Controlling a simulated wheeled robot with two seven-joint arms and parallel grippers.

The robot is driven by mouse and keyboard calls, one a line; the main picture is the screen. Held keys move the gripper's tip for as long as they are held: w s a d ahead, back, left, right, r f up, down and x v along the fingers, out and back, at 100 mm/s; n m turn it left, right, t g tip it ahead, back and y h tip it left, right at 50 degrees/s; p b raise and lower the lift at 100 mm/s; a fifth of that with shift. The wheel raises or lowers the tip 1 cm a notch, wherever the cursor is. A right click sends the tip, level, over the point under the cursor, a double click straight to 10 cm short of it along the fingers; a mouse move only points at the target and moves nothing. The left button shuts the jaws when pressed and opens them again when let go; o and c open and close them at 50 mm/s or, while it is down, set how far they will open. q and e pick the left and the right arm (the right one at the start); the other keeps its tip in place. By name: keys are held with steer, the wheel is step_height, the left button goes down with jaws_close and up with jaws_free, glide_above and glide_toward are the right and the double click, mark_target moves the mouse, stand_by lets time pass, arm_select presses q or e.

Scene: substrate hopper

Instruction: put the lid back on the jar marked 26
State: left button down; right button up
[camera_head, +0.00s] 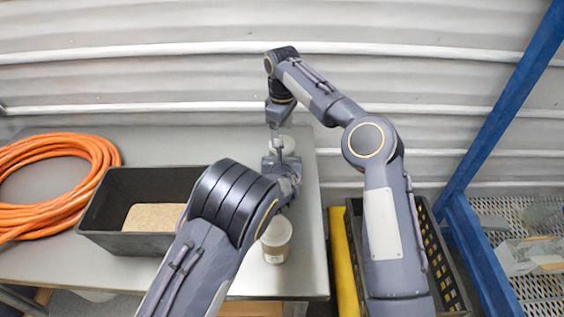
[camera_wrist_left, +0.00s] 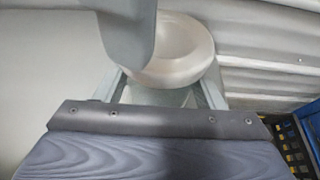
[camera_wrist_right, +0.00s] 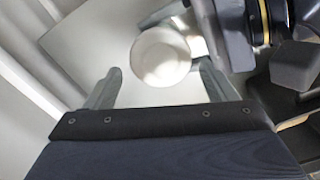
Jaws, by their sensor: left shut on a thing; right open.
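A black bin (camera_head: 110,215) with tan substrate stands left of my left arm. An orange hose coil (camera_head: 60,205) lies at the far left. The table (camera_head: 312,240) ends just right of the jars, with a black crate (camera_head: 440,265) beyond. A corrugated wall is behind.

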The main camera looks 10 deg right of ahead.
steer(key=shift+f, duration=2.05)
steer(key=c, duration=0.8)
steer(key=m, duration=0.4)
steer(key=shift+m, duration=0.4)
steer(key=o, duration=1)
steer(key=shift+o, duration=0.7)
steer(key=shift+a, duration=0.1)
steer(key=shift+s, duration=0.1)
